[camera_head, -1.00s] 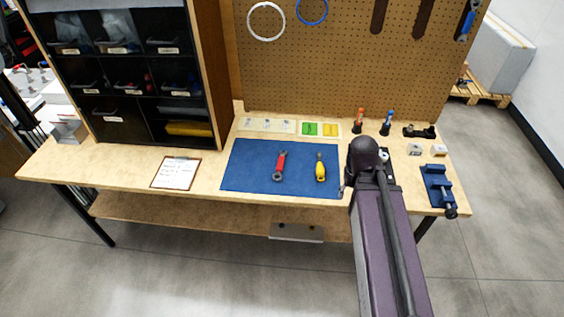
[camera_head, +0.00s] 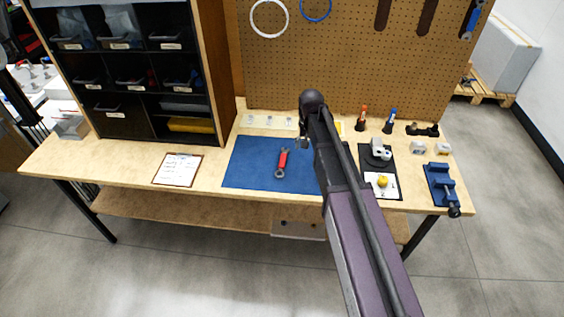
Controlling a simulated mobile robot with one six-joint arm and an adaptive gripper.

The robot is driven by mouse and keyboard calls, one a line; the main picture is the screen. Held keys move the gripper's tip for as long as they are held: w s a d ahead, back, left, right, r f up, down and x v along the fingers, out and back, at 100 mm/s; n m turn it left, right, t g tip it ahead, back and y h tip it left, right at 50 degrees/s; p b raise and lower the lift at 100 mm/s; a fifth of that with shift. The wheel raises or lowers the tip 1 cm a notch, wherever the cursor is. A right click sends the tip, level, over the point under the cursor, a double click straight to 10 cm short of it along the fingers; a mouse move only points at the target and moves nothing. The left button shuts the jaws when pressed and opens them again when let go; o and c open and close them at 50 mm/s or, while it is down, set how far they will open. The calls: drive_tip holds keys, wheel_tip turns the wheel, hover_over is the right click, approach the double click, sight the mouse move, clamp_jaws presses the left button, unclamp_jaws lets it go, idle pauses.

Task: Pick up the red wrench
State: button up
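The red wrench (camera_head: 282,164) lies on the blue mat (camera_head: 246,166) on the workbench, its grey open end toward the front edge. My gripper (camera_head: 303,144) is above the mat's back right part, to the upper right of the wrench and apart from it. Only a small part of the gripper shows below the dark arm end, so its fingers cannot be made out. The wrench is in full view.
My arm crosses the mat's right side and hides what lies there. A clipboard (camera_head: 177,170) lies left of the mat. To the right are a black fixture (camera_head: 376,158), a blue vise (camera_head: 441,183) and two screwdrivers (camera_head: 363,118). A pegboard (camera_head: 345,65) stands behind.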

drive_tip(key=w+a, duration=0.7)
drive_tip(key=a, duration=0.2)
drive_tip(key=shift+w+a+f, duration=0.15)
drive_tip(key=shift+w+a, duration=0.05)
drive_tip(key=shift+w, duration=0.05)
drive_tip(key=b, duration=0.9)
hover_over(283, 159)
drive_tip(key=f, duration=0.8)
drive_tip(key=shift+w+a+f, duration=0.2)
drive_tip(key=shift+a+f, duration=0.05)
drive_tip(key=shift+f, duration=0.05)
drive_tip(key=shift+f, duration=0.1)
drive_tip(key=shift+d+f+b, duration=0.2)
drive_tip(key=shift+f+b, duration=2.3)
drive_tip(key=shift+b, duration=0.05)
drive_tip(key=shift+s, duration=0.1)
clamp_jaws()
